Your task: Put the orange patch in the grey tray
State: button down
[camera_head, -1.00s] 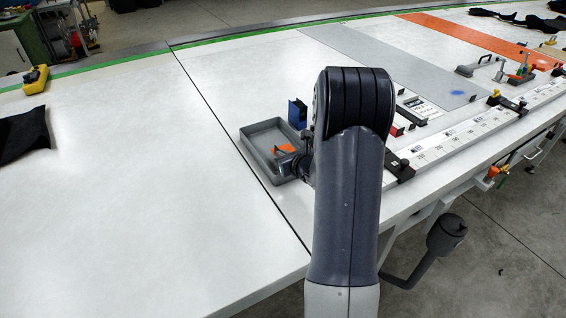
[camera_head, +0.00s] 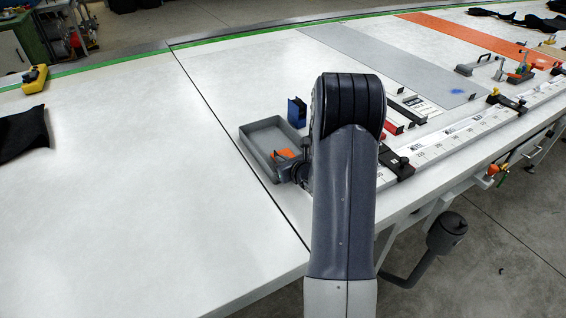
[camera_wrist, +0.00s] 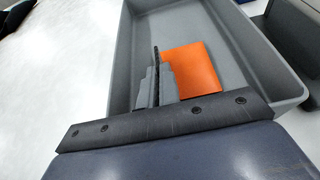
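The grey tray (camera_head: 254,157) is a shallow rectangular box on the white table, left of my arm. The orange patch (camera_head: 286,154) shows inside the tray's outline, at its near right part, beside my gripper (camera_head: 291,161). In the wrist view, the tray (camera_wrist: 122,65) surrounds the flat orange patch (camera_wrist: 197,70). My gripper (camera_wrist: 156,85) has its grey jaws close together on a thin dark upright strip at the patch's left edge. It looks shut on the patch. Whether the patch touches the tray floor is unclear.
A blue holder (camera_head: 297,112) stands just behind the tray. A ruler rail (camera_head: 448,143) with black clamps runs along the right edge of the table. A yellow tool (camera_head: 35,79) and a black cloth (camera_head: 23,134) lie at left. The table between them and the tray is clear.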

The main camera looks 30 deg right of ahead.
jog(key=shift+s+a+f, duration=0.1)
jog(key=shift+s+f, duration=0.1)
jog(key=shift+f, duration=0.35)
jog(key=shift+s+f, duration=0.15)
jog(key=shift+f, duration=0.35)
jog(key=c, duration=1.7)
grip_release()
jog(key=shift+r, duration=0.1)
jog(key=shift+o, duration=0.3)
jog(key=shift+r+p, duration=0.45)
jog(key=shift+p, duration=0.2)
jog(key=shift+s+r, duration=0.1)
jog(key=shift+r, duration=0.1)
jog(key=v, duration=0.3)
jog(key=b+v, duration=0.1)
jog(key=v, duration=0.7)
jog(key=shift+r, duration=0.5)
